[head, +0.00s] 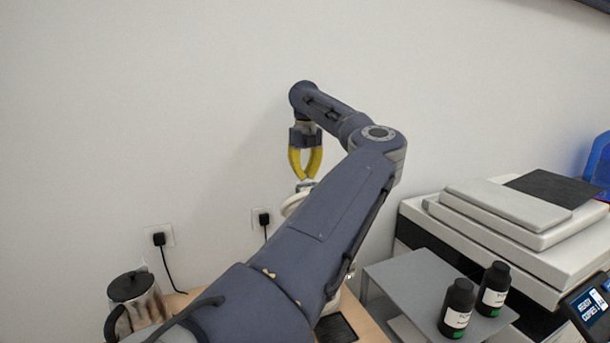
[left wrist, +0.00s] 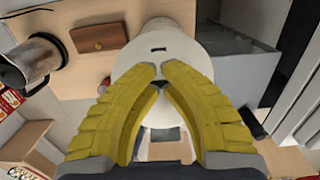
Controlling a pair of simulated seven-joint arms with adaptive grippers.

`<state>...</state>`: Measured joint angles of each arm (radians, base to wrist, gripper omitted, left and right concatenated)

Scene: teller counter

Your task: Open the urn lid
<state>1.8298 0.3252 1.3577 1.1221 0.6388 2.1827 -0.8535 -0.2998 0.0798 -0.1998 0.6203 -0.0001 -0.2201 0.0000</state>
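The urn is mostly hidden behind my left arm in the head view. A sliver of its pale round lid (head: 295,203) shows left of the arm. In the left wrist view the white round lid (left wrist: 130,70) lies beneath the fingers, with a dark slot near its far edge. My left gripper (head: 305,181) points down just above the lid. Its yellow fingers also fill the left wrist view (left wrist: 160,71), their tips close together with a narrow gap. I cannot tell whether they touch or hold part of the lid. My right gripper is not in view.
A glass press with a black lid (head: 132,287) stands at the left. A brown wallet-like case (left wrist: 101,37) lies on the wooden counter. A grey stand (head: 400,272), two black bottles (head: 458,308) (head: 493,289) and a printer (head: 520,250) are at the right. A wall rises behind.

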